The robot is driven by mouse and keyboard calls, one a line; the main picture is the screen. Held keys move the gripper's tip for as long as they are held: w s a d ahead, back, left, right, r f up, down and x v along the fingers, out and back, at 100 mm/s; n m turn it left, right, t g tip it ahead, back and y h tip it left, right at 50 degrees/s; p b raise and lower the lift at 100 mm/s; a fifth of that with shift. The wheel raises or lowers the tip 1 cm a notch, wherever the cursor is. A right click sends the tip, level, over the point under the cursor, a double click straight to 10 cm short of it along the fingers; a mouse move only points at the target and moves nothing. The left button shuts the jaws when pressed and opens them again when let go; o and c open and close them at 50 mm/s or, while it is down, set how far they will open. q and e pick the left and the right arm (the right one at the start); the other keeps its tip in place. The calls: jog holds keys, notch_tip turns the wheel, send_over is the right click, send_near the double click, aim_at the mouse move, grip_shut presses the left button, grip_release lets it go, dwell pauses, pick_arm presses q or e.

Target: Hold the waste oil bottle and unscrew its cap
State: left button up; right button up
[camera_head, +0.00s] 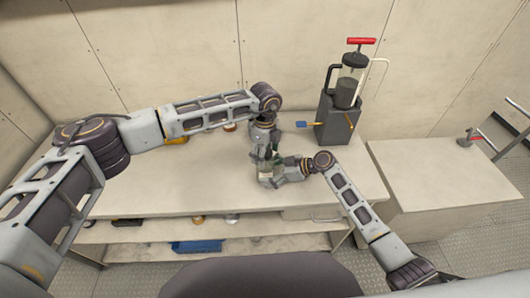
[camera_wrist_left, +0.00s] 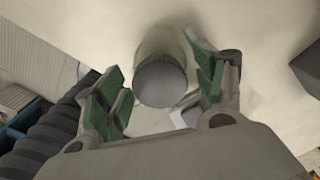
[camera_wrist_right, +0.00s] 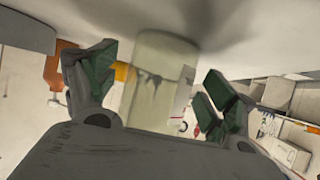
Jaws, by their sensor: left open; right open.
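The waste oil bottle (camera_wrist_right: 160,85) is pale and translucent. It stands on the bench and is mostly hidden by my grippers in the head view. Its dark grey round cap (camera_wrist_left: 160,82) shows end-on in the left wrist view. My left gripper (camera_head: 264,150) is over the bottle's top, its open fingers on either side of the cap, with a gap visible on the left. My right gripper (camera_head: 280,172) is low at the bottle's right side. In the right wrist view its open fingers stand either side of the bottle's body, with gaps visible.
A clear pump with a red handle (camera_head: 350,78) stands on a dark grey box (camera_head: 336,122) at the back right of the bench (camera_head: 160,192). A blue tray (camera_head: 195,246) sits on the shelf below. The bench's left part is mostly clear.

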jog(key=shift+a+f, duration=0.15)
jog(key=shift+a, duration=0.15)
jog(key=c, duration=0.9)
pick_arm(q)
jog(key=shift+c, duration=0.2)
jog(key=c, duration=1.2)
pick_arm(e)
jog(key=shift+o, duration=1)
jog(key=c, duration=0.7)
